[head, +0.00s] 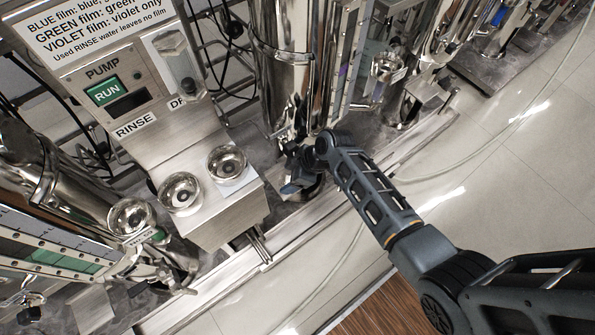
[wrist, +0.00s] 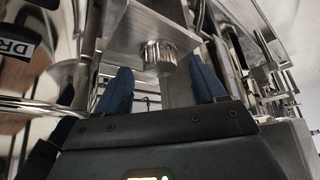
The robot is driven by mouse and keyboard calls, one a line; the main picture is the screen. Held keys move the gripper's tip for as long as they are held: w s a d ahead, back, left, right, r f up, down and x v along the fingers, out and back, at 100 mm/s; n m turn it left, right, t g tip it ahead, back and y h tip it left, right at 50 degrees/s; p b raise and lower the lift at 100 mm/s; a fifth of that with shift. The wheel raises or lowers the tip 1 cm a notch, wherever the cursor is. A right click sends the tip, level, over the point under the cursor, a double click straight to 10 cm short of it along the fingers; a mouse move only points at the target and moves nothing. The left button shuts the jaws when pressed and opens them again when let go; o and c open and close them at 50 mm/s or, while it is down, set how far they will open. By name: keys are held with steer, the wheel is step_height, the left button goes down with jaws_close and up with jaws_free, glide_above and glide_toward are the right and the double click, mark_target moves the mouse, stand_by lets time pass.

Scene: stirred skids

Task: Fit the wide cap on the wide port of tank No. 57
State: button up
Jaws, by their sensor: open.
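My gripper (head: 298,186) is at the foot of the middle steel tank (head: 283,50), right of the pump box; the arm partly hides it. In the wrist view my gripper (wrist: 162,82) has its two blue fingers spread, with nothing held between them. A ridged, round metal piece (wrist: 160,58) sits beyond and between the fingertips, under a flat steel plate (wrist: 135,28). I cannot tell whether it is the wide cap. No number 57 is readable on any tank, and I cannot make out the wide port.
A pump box with a green RUN button (head: 105,92) and steel block (head: 225,205) with two round bowls stands left of my gripper. Another steel tank (head: 28,165) is at left, and more equipment (head: 440,40) is upper right. Pale floor (head: 490,190) is open at right.

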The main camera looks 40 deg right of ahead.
steer(key=shift+w+a+f, duration=0.2)
steer(key=shift+f, duration=0.3)
steer(key=c, duration=1.2)
steer(key=shift+o, duration=0.2)
steer(key=shift+r, duration=0.1)
steer(key=shift+r, duration=0.2)
steer(key=shift+r+p, duration=0.35)
steer(key=shift+p, duration=0.15)
steer(key=shift+r, duration=0.1)
